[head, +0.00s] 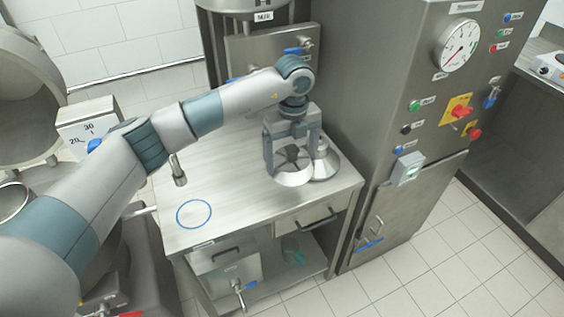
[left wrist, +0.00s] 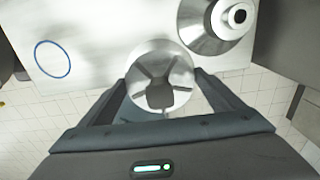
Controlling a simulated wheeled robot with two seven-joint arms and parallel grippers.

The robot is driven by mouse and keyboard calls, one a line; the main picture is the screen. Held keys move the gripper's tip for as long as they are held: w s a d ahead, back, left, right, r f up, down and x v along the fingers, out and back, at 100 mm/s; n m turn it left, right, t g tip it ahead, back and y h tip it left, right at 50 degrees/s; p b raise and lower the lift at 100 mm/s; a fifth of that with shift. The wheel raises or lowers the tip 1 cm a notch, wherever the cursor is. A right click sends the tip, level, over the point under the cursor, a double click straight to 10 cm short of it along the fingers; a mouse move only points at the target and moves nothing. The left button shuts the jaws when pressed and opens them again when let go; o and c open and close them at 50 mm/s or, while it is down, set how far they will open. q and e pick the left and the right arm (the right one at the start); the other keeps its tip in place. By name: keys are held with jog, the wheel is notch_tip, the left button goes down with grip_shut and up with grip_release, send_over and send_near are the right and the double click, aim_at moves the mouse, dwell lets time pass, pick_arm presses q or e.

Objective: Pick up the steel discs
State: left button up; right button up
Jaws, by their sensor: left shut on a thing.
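The steel discs (head: 293,178) show as a shiny cone with dark slots around a dark centre. My left gripper (head: 291,160) points down from above and is shut on them. In the left wrist view the discs (left wrist: 159,62) sit between the two fingers of the left gripper (left wrist: 163,88). They are by the right front part of the steel table; I cannot tell how much gap lies under them. My right gripper is in neither view.
A second steel cone (head: 325,163) with a knob on top stands close beside the held discs, to their right. A blue ring (head: 194,214) marks clear tabletop at the left front. A tall steel cabinet (head: 385,120) with a gauge rises to the right.

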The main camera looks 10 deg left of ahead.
pick_arm(q)
jog(key=shift+d+r, duration=0.15)
jog(key=shift+r, duration=0.05)
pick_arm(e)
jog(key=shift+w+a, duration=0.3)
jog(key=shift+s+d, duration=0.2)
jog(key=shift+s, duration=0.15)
